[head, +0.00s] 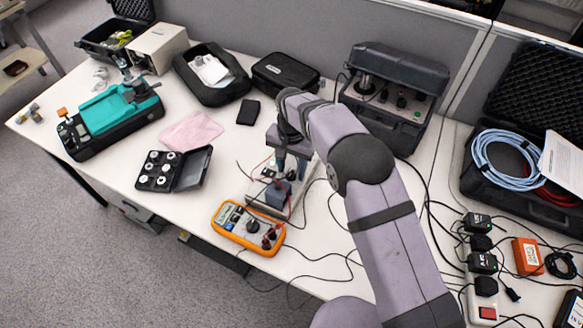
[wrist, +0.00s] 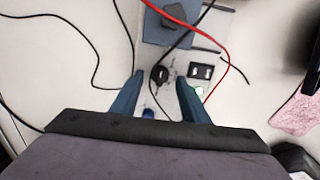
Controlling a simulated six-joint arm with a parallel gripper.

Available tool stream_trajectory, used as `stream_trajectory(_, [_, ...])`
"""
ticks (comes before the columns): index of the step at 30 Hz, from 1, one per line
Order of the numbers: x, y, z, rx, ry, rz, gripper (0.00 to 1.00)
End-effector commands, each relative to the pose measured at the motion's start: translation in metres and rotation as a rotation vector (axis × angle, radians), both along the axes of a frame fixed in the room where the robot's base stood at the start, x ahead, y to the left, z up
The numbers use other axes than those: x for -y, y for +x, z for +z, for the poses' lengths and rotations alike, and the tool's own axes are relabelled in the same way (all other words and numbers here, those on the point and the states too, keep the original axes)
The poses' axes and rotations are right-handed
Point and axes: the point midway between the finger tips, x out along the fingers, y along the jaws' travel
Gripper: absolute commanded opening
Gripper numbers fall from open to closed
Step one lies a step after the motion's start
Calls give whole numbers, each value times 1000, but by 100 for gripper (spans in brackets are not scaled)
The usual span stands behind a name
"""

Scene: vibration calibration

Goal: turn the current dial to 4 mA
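In the wrist view, a small round black knob (wrist: 160,74), apparently the current dial, sits on a light grey instrument panel (wrist: 168,98). Its pointer and scale are too small to read. My gripper (wrist: 160,80) is open, with one blue finger on each side of the knob and a gap to both. I cannot tell how high the tips are above the panel. In the head view, my gripper (head: 291,160) points down over the instrument, whose dial is hidden by the arm and fingers.
A black socket block (wrist: 201,71) is right of the knob. A red lead (wrist: 185,22) and black cables cross the panel. An orange multimeter (head: 248,228) lies in front; a black case of weights (head: 173,169) and a pink cloth (head: 191,131) are left.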

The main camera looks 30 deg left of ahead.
Motion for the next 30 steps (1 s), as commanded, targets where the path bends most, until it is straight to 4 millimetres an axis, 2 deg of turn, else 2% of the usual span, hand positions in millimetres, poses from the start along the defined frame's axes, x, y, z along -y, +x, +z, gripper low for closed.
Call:
stream_trajectory(11, [0,0,4,0,0,-2,41])
stream_trajectory(24, [0,0,57,1,1,-1,41])
stream_trajectory(30, [0,0,72,1,1,-1,41])
